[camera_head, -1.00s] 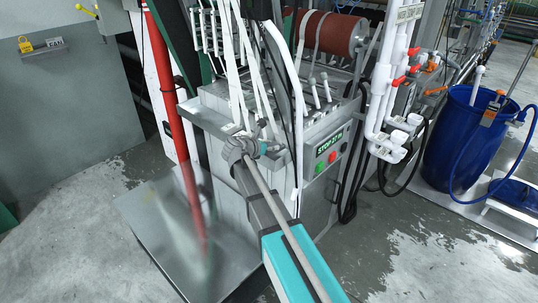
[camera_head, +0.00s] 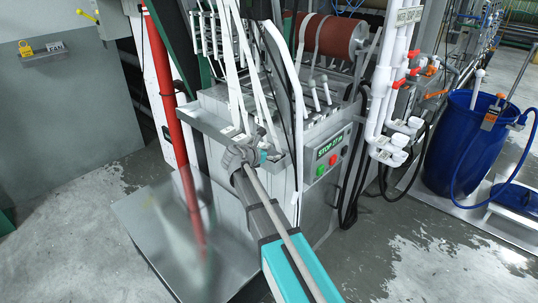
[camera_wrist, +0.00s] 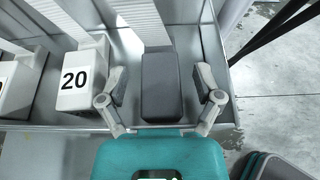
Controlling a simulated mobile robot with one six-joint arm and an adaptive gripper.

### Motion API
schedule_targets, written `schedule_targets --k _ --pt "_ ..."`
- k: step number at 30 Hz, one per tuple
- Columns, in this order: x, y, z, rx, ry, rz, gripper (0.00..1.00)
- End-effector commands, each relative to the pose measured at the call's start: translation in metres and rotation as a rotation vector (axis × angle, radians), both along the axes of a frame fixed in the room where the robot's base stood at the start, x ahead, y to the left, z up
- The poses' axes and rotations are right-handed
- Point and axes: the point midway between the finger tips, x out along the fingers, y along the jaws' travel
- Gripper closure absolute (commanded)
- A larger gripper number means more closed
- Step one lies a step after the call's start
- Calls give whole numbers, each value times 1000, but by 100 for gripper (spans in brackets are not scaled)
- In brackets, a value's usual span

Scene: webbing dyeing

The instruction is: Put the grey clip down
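The grey clip (camera_wrist: 162,87) is a dark grey block with rounded edges. In the wrist view it is on a metal ledge (camera_wrist: 205,60), in front of a white strap (camera_wrist: 152,22). My gripper (camera_wrist: 162,88) is open around it, one finger on each side, with a visible gap between each finger and the clip. In the head view my gripper (camera_head: 240,157) is at the front ledge of the machine. I cannot make out the clip there; the gripper and straps cover that spot.
A white block marked 20 (camera_wrist: 82,78) stands just left of my gripper, with another white block (camera_wrist: 18,82) beyond it. White straps (camera_head: 235,75) hang above the ledge. A control panel (camera_head: 328,150) is to the right. A red pipe (camera_head: 172,110) rises at the left.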

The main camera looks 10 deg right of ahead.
Motion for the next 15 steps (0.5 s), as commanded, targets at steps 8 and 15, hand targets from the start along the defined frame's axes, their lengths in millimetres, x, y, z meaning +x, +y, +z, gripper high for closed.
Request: schedule_targets --k 8,15 --pt "0 1 0 0 0 0 15" --pt "-7 9 6 0 0 2 15"
